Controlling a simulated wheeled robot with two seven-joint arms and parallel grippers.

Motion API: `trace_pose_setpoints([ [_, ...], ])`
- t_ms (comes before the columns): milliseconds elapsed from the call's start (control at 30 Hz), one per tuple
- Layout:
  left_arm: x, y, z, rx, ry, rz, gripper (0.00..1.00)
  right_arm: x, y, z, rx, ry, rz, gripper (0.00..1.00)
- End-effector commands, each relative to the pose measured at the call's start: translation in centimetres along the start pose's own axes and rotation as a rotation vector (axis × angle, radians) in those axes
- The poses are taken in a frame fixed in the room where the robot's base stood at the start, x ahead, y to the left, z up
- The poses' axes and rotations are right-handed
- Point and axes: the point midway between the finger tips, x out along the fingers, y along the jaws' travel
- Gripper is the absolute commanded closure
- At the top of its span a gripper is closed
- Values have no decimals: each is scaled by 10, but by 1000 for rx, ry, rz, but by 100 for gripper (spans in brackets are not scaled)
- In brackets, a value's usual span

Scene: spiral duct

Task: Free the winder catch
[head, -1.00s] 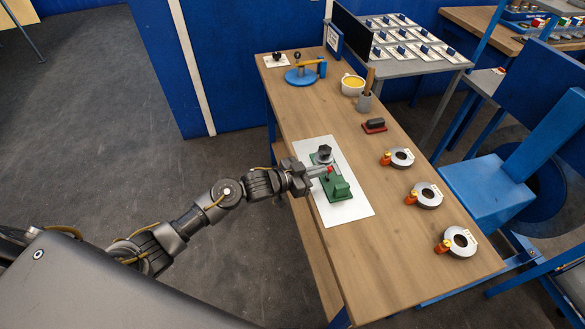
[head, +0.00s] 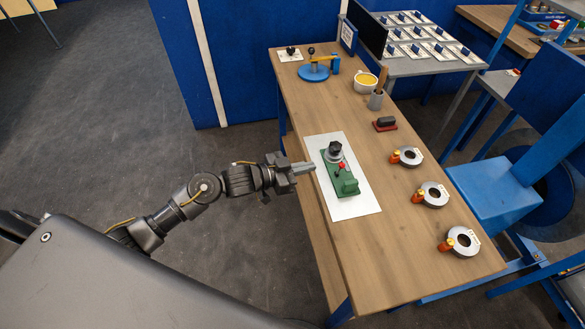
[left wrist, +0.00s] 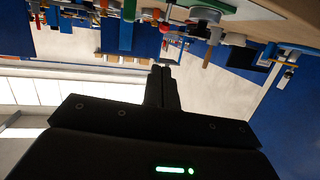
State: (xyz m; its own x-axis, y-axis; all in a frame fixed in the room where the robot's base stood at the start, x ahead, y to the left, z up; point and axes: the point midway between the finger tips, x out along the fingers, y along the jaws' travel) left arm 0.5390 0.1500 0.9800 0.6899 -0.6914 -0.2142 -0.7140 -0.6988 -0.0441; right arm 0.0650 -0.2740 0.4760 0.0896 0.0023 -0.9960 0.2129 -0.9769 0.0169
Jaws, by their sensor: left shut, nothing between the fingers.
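The winder is a green device (head: 346,185) on a white sheet (head: 348,209) on the wooden bench. It has a dark knob (head: 335,147) on a grey round base at its far end and a small red-tipped lever (head: 341,167) near its middle. Which part is the catch I cannot tell for sure. My left gripper (head: 312,168) is shut and empty, just left of the winder and apart from it, over the sheet's left edge. In the left wrist view, its closed fingers (left wrist: 163,85) point toward a red knob (left wrist: 164,28). My right gripper is not in view.
Several grey rings with orange-red parts (head: 433,194) lie along the right side of the bench. A red-based black block (head: 385,124), a yellow-filled cup (head: 366,84) and a blue round stand (head: 312,72) sit farther back. The bench (head: 385,255) is clear at the front.

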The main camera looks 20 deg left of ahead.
Motion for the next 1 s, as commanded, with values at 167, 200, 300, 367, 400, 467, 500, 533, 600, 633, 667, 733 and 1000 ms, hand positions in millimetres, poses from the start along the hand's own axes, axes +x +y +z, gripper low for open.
trace_pose_setpoints([
  [167, -27, 0, -5, 2, -2, 1, 100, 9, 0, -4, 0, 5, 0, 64],
  [200, -31, 1, -6, 1, -1, 1, 100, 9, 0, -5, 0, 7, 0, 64],
  [300, -38, 0, -9, 0, -1, 0, 100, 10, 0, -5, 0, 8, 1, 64],
  [367, -41, 0, -10, 0, -1, -1, 100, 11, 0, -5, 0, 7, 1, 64],
  [400, -42, 0, -10, -1, -1, -1, 100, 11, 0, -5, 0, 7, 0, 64],
  [467, -43, 0, -10, -1, 0, -1, 100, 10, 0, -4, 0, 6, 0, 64],
  [500, -43, 0, -11, -2, 0, -2, 100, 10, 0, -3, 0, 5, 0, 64],
  [533, -43, 0, -11, -2, 0, -2, 100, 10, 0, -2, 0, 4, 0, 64],
  [600, -43, 0, -11, -2, 0, -2, 100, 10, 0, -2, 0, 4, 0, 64],
  [633, -43, 0, -10, -2, 0, -2, 100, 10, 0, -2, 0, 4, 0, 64],
  [667, -43, 0, -10, -2, 0, -2, 100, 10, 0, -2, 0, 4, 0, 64],
  [733, -43, 0, -10, -2, 0, -2, 100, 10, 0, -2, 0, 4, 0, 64],
  [1000, -43, 0, -10, 24, -1, -3, 100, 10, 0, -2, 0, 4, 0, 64],
])
